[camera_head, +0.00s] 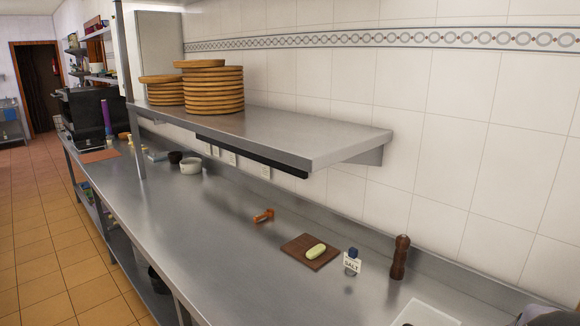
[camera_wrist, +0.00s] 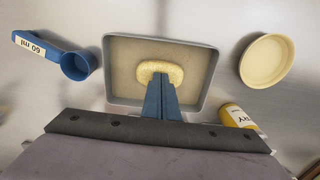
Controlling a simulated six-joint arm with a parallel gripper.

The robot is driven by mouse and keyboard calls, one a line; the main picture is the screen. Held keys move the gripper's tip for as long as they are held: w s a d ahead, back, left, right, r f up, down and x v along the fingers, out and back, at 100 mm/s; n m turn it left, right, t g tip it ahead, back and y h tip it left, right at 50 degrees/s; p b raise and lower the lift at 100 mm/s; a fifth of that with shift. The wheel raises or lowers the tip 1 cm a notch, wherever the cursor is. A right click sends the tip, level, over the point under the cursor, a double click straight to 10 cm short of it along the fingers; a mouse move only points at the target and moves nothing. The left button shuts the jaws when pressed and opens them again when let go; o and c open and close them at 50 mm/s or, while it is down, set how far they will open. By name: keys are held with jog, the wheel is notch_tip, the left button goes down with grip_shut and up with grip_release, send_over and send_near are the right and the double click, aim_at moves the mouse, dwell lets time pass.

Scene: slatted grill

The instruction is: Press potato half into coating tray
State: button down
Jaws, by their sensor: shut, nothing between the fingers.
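In the wrist view, a grey-rimmed rectangular coating tray (camera_wrist: 122,52) lies below me with a tan layer in it. A pale yellow, speckled oval piece, seemingly the potato half (camera_wrist: 160,68), lies in the middle of the tray. My gripper (camera_wrist: 160,84) is shut, its blue fingers together over the near edge of the piece and hiding part of it. I cannot tell whether the tips touch it. In the head view, a pale tray (camera_head: 425,313) is cut off at the bottom edge; the potato half is not visible there.
A blue 60 ml scoop (camera_wrist: 75,64) lies left of the tray. A cream round dish (camera_wrist: 266,61) and a yellow labelled container (camera_wrist: 238,116) are at right. A pepper mill (camera_head: 400,257), salt holder (camera_head: 352,262) and brown board (camera_head: 296,247) with a pale green piece stand along the counter.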

notch_tip(320, 180, up, 5)
jog(key=p, duration=0.4)
jog(key=shift+p, duration=0.35)
jog(key=s+a+n+g, duration=0.2)
jog(key=s+a+n, duration=0.45)
jog(key=a, duration=0.85)
jog(key=w+a+r+n+t+b, duration=0.1)
jog(key=a+r+n+t, duration=0.1)
jog(key=a, duration=0.5)
jog(key=shift+a+r, duration=0.25)
jog(key=shift+r, duration=0.4)
